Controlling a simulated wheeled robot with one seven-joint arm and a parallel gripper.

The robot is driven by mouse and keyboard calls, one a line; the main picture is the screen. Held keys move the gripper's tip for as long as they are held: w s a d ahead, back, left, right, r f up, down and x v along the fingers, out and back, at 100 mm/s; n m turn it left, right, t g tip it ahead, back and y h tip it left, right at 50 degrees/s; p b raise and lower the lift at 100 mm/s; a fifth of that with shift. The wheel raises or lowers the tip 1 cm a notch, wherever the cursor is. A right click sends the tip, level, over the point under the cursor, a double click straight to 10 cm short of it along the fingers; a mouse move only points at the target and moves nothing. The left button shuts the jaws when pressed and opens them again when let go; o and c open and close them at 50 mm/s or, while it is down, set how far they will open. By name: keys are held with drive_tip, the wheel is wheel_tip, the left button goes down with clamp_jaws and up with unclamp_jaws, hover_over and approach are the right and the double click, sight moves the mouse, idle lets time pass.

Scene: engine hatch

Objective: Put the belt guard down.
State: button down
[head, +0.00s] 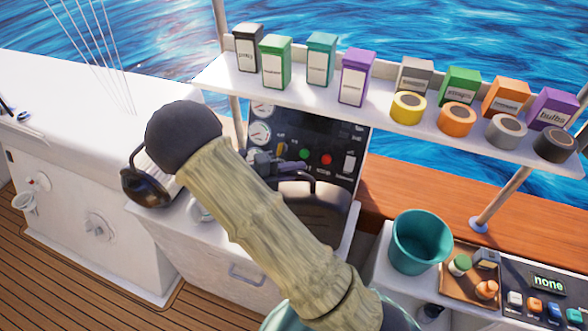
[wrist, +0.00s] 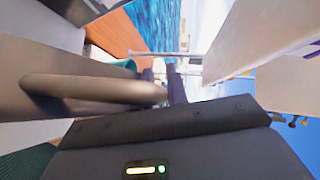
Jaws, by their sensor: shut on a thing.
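The belt guard (head: 322,214) is a dark grey cover with a curved handle, in front of the gauge panel in the head view. My arm hides its left part. In the wrist view the guard (wrist: 40,58) is a large grey surface at the left, with its thick rounded handle reaching to the middle. My gripper (wrist: 170,84) is shut on the handle. In the head view my gripper (head: 278,164) shows small and dark beside my arm, at the guard's top. I cannot tell whether the guard touches the surface beneath.
A gauge panel (head: 345,135) stands behind the guard. A white shelf (head: 225,82) with boxes and tape rolls runs above. A teal bucket (head: 420,243) and a brown tray (head: 455,290) of small items stand right. The white deck top (head: 70,95) at left looks largely clear.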

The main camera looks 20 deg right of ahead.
drive_tip(key=c, duration=1.4)
unclamp_jaws()
drive_tip(key=shift+f, duration=0.1)
drive_tip(key=b+v, duration=0.3)
drive_tip(key=v, duration=0.9)
drive_tip(key=shift+w, duration=0.1)
